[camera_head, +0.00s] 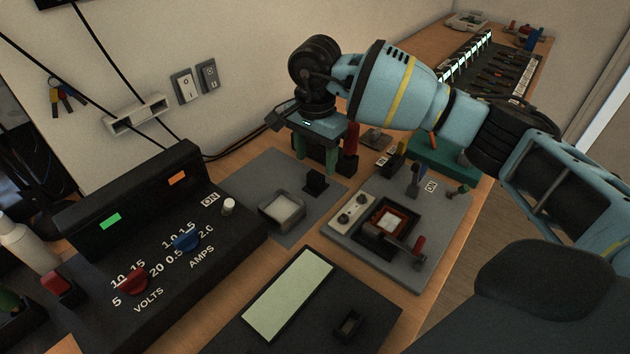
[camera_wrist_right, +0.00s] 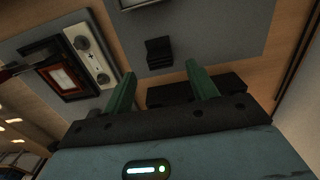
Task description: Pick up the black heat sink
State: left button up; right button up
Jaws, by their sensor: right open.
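The black heat sink (camera_head: 316,181) is a small dark block standing on the grey mat (camera_head: 262,172). It also shows in the right wrist view (camera_wrist_right: 159,52), just beyond the fingertips. My right gripper (camera_head: 316,160) points down above and behind the heat sink in the head view, its two green fingers apart. In the right wrist view the gripper (camera_wrist_right: 160,70) is open, with nothing held between the fingers. I cannot tell the exact height of the fingertips above the mat. My left gripper is not in view.
A pale square pad in a frame (camera_head: 283,211) lies on the same mat. A grey fixture board (camera_head: 410,260) with a lever and red-framed square is to the right. A black power supply (camera_head: 150,262) stands at left. A red-and-black object (camera_head: 350,140) stands close beside the gripper.

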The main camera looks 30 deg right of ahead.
aim_at(315, 174)
jog(key=shift+f, duration=2.8)
jog(key=c, duration=1.1)
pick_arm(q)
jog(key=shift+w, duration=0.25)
pick_arm(e)
jog(key=shift+o, duration=0.2)
jog(key=shift+r, duration=0.15)
